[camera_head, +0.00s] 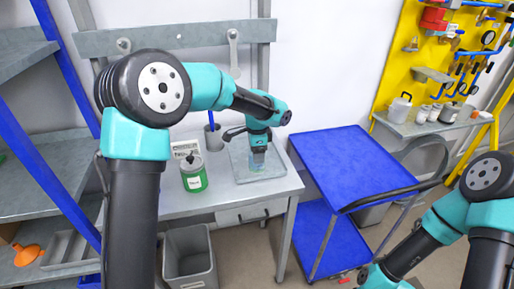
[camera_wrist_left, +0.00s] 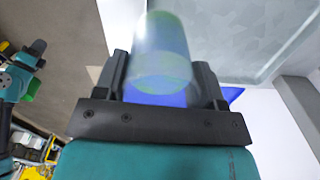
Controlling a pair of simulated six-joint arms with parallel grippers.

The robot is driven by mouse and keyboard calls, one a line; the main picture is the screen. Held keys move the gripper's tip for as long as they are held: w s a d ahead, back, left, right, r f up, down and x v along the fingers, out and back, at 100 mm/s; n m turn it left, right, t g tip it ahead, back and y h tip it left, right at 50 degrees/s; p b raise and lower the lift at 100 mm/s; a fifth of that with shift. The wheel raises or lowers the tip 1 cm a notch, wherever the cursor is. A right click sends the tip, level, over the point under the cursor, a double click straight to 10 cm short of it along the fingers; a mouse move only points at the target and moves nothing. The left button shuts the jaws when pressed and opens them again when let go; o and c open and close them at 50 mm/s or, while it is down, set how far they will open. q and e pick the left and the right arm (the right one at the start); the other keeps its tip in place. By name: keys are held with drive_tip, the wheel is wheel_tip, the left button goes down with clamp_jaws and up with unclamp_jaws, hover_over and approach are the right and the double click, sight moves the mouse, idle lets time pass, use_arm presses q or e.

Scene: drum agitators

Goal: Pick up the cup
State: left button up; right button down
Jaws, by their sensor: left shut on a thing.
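A clear, see-through cup (camera_head: 258,161) is at the tip of my left arm, over the grey tray (camera_head: 245,178) on the workbench. My left gripper (camera_head: 259,153) points down and is shut on the cup. In the left wrist view the cup (camera_wrist_left: 162,50) stands between the two black fingers (camera_wrist_left: 163,88). Its rim looks faintly green. I cannot tell whether the cup touches the tray.
A green-banded jar (camera_head: 194,178) and a grey cup-shaped holder (camera_head: 213,138) stand on the workbench left of the tray. A blue cart (camera_head: 345,160) is to the right. A grey bin (camera_head: 188,262) stands below the bench's left part.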

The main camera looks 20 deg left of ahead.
use_arm(q)
drive_tip(key=s+d, duration=0.2)
drive_tip(key=s, duration=0.6)
drive_tip(key=shift+s+d+r, duration=0.2)
drive_tip(key=shift+s+r, duration=0.05)
drive_tip(key=shift+r, duration=0.2)
idle(0.8)
drive_tip(key=w+a+r+n, duration=0.2)
drive_tip(key=a+r+n, duration=0.3)
drive_tip(key=n, duration=0.8)
drive_tip(key=shift+r, duration=1.5)
drive_tip(key=shift+w, duration=0.1)
